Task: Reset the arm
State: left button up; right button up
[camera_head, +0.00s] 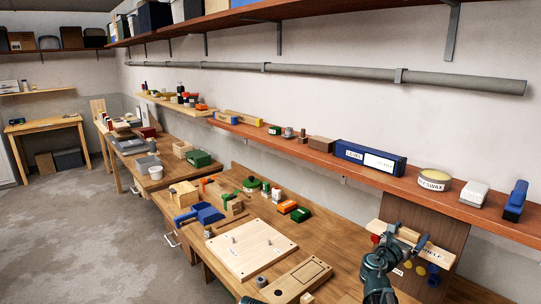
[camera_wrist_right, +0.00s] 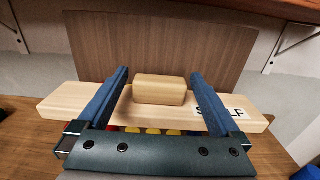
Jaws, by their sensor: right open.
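My right gripper (camera_head: 408,236) is over the right end of the workbench, in front of a small wooden shelf with an upright brown back panel (camera_wrist_right: 165,45). In the right wrist view its two blue fingers (camera_wrist_right: 159,74) are apart. A small light wooden block (camera_wrist_right: 160,90) shows between them with a gap on both sides, and it looks to rest on the pale shelf board (camera_wrist_right: 62,103). The board bears a partly hidden label ending in "LF". Several yellow and red round things (camera_wrist_right: 152,131) show below the board, mostly hidden by the gripper.
The workbench (camera_head: 335,245) holds a pale board with pegs (camera_head: 250,248), a wooden tray (camera_head: 297,281) and several small tools. A red-brown wall shelf (camera_head: 310,154) above carries a blue level box (camera_head: 352,153) and a wax tin (camera_head: 434,180). The floor at left is clear.

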jog(key=shift+w+d, duration=0.15)
jog(key=shift+d, duration=0.05)
dwell(0.3)
jog(key=v, duration=1.4)
jog(key=x, duration=1.3)
jog(key=shift+w+d, duration=0.2)
jog(key=shift+w, duration=0.05)
notch_tip(320, 180, up, 5)
jog(key=p, duration=0.4)
jog(key=shift+d+f, duration=0.15)
jog(key=shift+f, duration=0.05)
jog(key=v, duration=0.8)
jog(key=shift+s+a+f, duration=0.2)
jog(key=shift+a+f, duration=0.05)
jog(key=shift+f, duration=0.05)
